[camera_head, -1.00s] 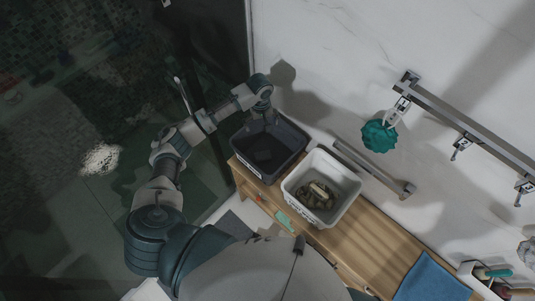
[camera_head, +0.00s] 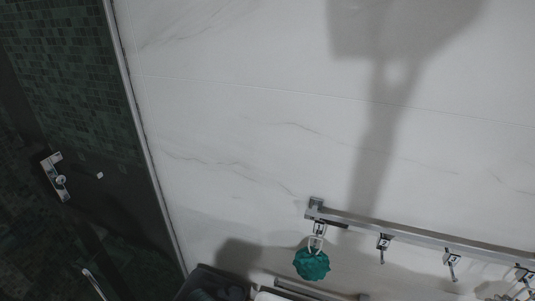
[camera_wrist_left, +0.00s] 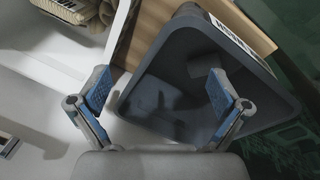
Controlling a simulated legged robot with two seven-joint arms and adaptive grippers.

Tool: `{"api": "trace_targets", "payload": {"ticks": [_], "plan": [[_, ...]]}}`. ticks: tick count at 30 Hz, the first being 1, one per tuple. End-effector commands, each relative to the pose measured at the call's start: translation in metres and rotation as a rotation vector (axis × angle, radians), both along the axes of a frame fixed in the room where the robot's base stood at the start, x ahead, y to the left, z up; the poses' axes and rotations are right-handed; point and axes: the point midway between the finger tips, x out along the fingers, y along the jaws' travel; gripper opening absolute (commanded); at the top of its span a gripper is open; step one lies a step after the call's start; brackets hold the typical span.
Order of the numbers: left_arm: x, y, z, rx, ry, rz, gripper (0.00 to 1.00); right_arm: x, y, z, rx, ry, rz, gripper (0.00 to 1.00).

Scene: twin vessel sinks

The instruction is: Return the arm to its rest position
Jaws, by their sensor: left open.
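My left gripper (camera_wrist_left: 158,92) is open in the left wrist view, its two blue-padded fingers apart with nothing between them. Behind the fingers is the dark grey bin (camera_wrist_left: 140,108), whose inside looks empty apart from shadows and reflections. I cannot tell how far the fingertips are from its rim. In the head view only a sliver of the dark bin (camera_head: 199,273) shows at the bottom edge, and I cannot make out the left arm clearly there. My right gripper is in neither view.
A white bin (camera_wrist_left: 55,50) with brownish contents stands beside the dark one. In the head view a metal hook rail (camera_head: 430,236) runs along the marble wall, with a teal bath puff (camera_head: 311,264) hanging from it. A dark glass door (camera_head: 75,130) is at left.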

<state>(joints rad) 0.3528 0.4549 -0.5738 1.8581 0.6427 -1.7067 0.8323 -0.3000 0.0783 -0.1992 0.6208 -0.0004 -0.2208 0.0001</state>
Motion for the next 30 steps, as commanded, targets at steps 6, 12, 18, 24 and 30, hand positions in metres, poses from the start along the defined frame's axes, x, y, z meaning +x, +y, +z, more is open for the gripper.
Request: {"api": "trace_targets", "payload": {"ticks": [6, 12, 18, 24, 30], "plan": [[-0.085, -0.022, -0.020, -0.045, -0.142, -0.193, 1.00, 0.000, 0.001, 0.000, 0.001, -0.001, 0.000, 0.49], [-0.130, -0.003, -0.020, 0.010, -0.210, -0.244, 1.00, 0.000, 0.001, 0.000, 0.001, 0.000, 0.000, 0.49], [-0.166, 0.022, -0.016, 0.086, -0.232, -0.270, 1.00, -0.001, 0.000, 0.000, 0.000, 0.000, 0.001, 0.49], [-0.200, 0.051, -0.008, 0.179, -0.230, -0.291, 1.00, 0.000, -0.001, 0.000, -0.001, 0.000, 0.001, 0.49], [-0.192, 0.051, -0.056, 0.186, -0.209, -0.301, 1.00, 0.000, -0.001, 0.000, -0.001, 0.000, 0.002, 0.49]]}}
